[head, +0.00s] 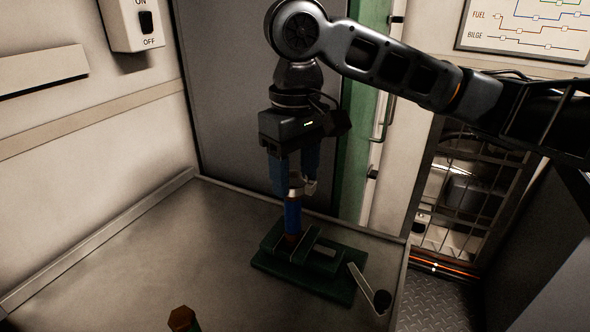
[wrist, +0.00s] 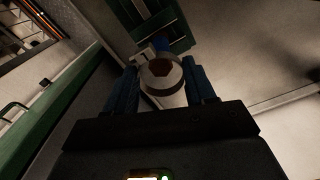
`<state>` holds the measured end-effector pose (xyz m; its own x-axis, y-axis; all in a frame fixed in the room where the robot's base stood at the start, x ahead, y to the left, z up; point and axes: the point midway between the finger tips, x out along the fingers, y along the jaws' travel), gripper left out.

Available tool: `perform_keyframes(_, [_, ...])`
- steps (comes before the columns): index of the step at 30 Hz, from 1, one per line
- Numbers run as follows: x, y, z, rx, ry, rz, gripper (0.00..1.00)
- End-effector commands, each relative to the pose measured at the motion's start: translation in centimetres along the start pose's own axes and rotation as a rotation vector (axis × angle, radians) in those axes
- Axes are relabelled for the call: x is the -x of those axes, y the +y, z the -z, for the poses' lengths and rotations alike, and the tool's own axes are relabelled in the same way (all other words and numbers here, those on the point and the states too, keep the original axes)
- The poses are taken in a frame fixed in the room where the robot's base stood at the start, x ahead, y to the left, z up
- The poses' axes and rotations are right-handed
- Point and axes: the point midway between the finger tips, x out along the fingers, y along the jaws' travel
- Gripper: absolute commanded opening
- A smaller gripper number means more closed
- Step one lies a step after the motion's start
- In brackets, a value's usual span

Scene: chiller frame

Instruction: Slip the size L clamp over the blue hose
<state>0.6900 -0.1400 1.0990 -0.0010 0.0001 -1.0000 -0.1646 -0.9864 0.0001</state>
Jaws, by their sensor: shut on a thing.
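The blue hose (head: 292,216) stands upright in a green vise (head: 310,264) on the bench. My gripper (head: 296,183) points down above the hose, its blue fingers shut on a pale metal clamp (head: 296,191). The clamp is at the hose's upper end in the head view. In the wrist view the clamp (wrist: 172,98) is a pale ring between the fingers, with a tab at its upper left and a brown shape in its opening. A bit of the blue hose (wrist: 162,44) shows beyond it. I cannot tell whether the ring is around the hose or just above it.
The vise has a light handle (head: 361,283) on its right side, near the bench's right edge. A brown hex-topped object (head: 182,318) stands at the front. The bench (head: 150,255) is clear to the left. A wall and grey panel (head: 225,110) stand behind.

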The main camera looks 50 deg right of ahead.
Motion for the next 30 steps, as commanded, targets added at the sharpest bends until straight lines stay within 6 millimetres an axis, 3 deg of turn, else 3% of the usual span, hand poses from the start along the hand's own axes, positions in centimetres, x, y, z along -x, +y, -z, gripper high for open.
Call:
perform_keyframes(18, [-3.4,0.0,0.0,-0.001,0.001,0.001,0.26])
perform_keyframes(30, [-3.7,0.0,0.0,0.000,0.001,0.000,0.26])
